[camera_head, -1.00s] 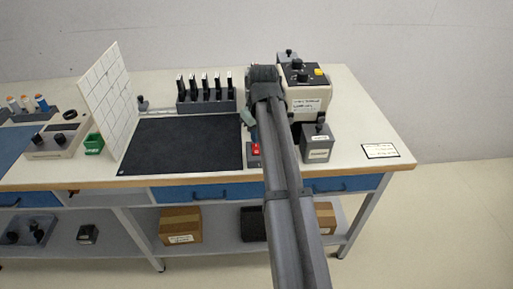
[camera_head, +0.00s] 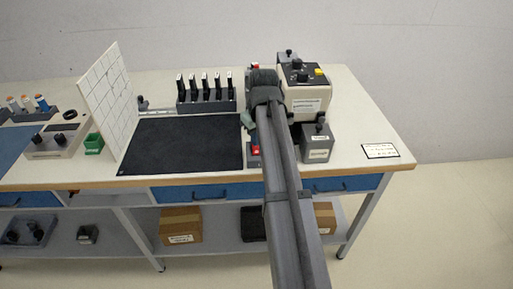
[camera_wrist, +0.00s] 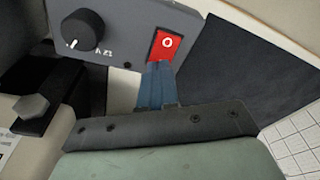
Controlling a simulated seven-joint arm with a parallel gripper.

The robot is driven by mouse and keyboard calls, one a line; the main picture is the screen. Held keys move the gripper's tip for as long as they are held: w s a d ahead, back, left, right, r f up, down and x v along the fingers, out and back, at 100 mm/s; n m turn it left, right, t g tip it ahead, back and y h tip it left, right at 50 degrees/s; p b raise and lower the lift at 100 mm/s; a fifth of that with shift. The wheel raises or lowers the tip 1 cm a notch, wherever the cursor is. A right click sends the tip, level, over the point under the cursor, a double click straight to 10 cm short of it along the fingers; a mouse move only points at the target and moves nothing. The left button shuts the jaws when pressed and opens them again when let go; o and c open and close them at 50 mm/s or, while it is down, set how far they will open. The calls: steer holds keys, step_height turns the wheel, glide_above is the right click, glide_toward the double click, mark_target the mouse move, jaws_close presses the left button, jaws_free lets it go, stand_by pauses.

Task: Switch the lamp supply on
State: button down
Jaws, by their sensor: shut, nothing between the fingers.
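A grey box with a black knob (camera_wrist: 84,34) and a red rocker switch (camera_wrist: 166,44) marked "O" fills the top of the wrist view. I take it as the lamp supply; no name is readable on it. In the head view its red switch (camera_head: 255,150) shows at the right edge of the black mat, and my arm hides most of the box. My gripper (camera_wrist: 156,80) is shut and empty. Its blue fingertips are at the rocker's lower end in the wrist view, overlapping its edge; I cannot tell if they touch. Which rocker end is pressed in is unclear.
A cream instrument (camera_head: 308,98) stands right of my gripper, with a small grey box (camera_head: 317,148) in front. The black mat (camera_head: 185,146) is clear. A white grid panel (camera_head: 108,98) stands at its left. A rack (camera_head: 207,106) with several upright black pieces is behind.

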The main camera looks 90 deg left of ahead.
steer(key=shift+f, duration=0.3)
steer(key=shift+r, duration=3.55)
